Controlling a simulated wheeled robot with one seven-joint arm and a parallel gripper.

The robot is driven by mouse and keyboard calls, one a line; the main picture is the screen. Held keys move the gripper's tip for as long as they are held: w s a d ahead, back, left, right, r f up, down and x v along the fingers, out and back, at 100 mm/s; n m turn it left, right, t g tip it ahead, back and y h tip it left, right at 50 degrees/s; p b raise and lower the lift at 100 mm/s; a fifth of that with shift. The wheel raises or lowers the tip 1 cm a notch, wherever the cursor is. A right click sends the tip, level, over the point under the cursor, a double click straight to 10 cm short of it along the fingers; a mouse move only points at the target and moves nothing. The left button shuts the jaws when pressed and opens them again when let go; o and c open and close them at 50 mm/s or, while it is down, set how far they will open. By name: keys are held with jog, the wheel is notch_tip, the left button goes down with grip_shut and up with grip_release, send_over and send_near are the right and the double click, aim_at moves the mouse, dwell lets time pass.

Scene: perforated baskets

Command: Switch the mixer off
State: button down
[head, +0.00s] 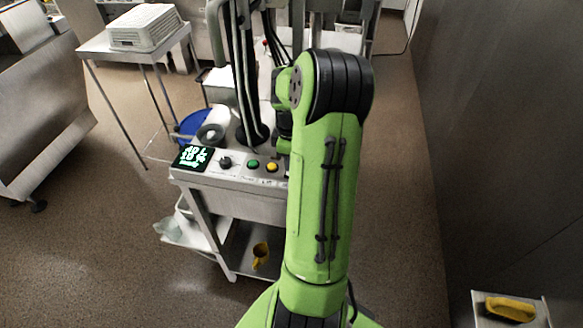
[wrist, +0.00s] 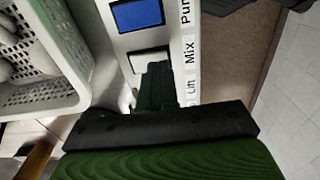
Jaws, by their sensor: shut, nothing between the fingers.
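In the wrist view a light panel carries a blue rocker switch (wrist: 137,14) beside a label starting "Pu". Below it is a white switch (wrist: 148,61) beside the label "Mix" (wrist: 189,50). A "Lift" label (wrist: 191,86) sits lower, and its switch is hidden by my gripper. My gripper (wrist: 156,70) is shut and empty, its tips over the lower part of the white switch. I cannot tell whether they touch it. In the head view my green arm hides the gripper.
The head view shows a steel cart panel (head: 235,180) with a lit display (head: 193,157), a black knob (head: 225,162), and green (head: 253,164) and yellow (head: 272,167) buttons. A white perforated basket (wrist: 45,65) stands left of the switches. Open floor lies left of the cart.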

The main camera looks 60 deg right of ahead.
jog(key=shift+f+b, duration=0.55)
jog(key=shift+f, duration=0.25)
notch_tip(320, 180, up, 7)
jog(key=p, duration=0.6)
jog(key=shift+r, duration=0.15)
dwell(0.5)
